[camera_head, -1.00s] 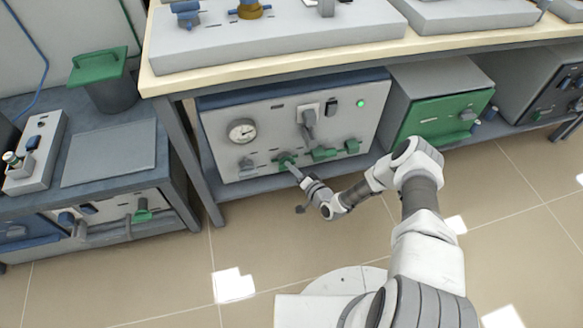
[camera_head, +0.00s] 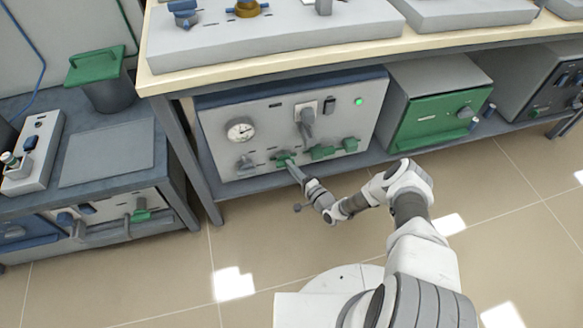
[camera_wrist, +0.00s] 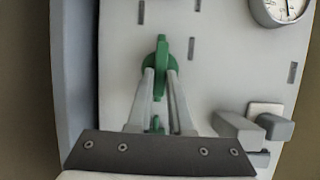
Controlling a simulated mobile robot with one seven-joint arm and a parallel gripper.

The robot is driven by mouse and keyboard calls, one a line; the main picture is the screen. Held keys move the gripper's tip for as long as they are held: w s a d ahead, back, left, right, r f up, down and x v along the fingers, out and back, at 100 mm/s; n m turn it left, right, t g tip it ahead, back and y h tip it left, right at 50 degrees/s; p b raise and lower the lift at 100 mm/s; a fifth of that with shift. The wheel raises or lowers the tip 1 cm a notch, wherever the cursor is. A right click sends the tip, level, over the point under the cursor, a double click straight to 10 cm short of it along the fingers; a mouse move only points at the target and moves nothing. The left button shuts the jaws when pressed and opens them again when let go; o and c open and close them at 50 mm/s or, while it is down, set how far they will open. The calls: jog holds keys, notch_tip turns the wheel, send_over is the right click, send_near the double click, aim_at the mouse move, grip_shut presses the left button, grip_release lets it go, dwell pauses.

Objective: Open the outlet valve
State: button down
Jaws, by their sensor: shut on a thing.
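A grey panel (camera_head: 265,105) under the bench carries a row of valves. My gripper (camera_head: 291,166) is at the green valve handle (camera_head: 283,157) near the panel's lower middle. In the wrist view my gripper (camera_wrist: 161,76) has its two fingers on either side of this green handle (camera_wrist: 162,52), shut on it. The handle's tip sticks out beyond the fingertips. Two more green valves (camera_head: 322,153) (camera_head: 350,144) sit to its right, and a grey valve (camera_head: 245,163) sits to its left. I cannot read which valve is the outlet.
A round gauge (camera_head: 241,130), a plugged-in socket (camera_head: 307,118) and a lit green lamp (camera_head: 359,101) are on the same panel. A green-fronted box (camera_head: 430,118) stands to the right. The bench leg (camera_head: 184,160) is at the left. The floor in front is clear.

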jog(key=shift+s+f, duration=0.1)
jog(key=c, duration=0.8)
grip_release()
